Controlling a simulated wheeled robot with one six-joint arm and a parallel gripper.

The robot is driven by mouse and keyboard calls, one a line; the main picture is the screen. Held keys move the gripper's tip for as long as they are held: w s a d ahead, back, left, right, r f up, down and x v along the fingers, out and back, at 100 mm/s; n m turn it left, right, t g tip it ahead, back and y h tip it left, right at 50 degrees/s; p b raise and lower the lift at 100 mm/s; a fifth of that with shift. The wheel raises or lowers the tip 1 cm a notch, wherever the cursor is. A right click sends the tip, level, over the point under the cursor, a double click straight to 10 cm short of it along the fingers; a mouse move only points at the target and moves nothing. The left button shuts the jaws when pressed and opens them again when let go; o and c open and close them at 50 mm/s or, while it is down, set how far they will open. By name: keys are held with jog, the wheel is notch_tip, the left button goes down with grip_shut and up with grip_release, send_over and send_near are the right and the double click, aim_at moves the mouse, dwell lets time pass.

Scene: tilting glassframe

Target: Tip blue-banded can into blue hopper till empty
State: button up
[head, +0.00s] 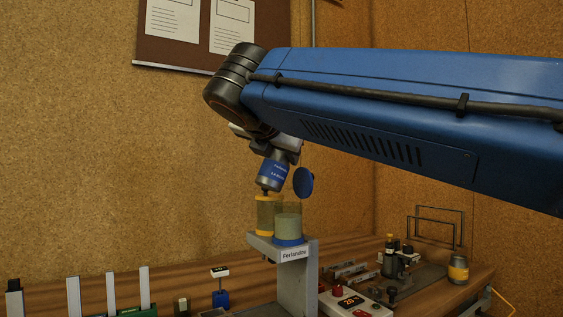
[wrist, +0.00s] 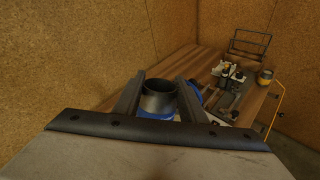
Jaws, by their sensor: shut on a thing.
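The blue-banded can (head: 273,173) is tilted in the head view, its narrow dark end pointing down. My gripper (head: 279,150) is shut on it from above. In the wrist view the can (wrist: 158,103) sits between the two fingers of my gripper (wrist: 159,98), showing a dark round end. The blue hopper (head: 288,227), a clear cup with a blue base ring and pale contents, stands on a grey stand below the can. The can's lower end appears over the yellow-ringed cup beside it; depth is hard to tell. No stream is visible.
A blue disc (head: 303,182) is close right of the can. A yellow-banded jar (head: 458,270) and small devices stand on the bench at right.

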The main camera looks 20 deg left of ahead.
notch_tip(320, 180, up, 4)
jog(key=n+t, duration=0.3)
jog(key=shift+f+t, duration=0.1)
jog(key=shift+t, duration=0.3)
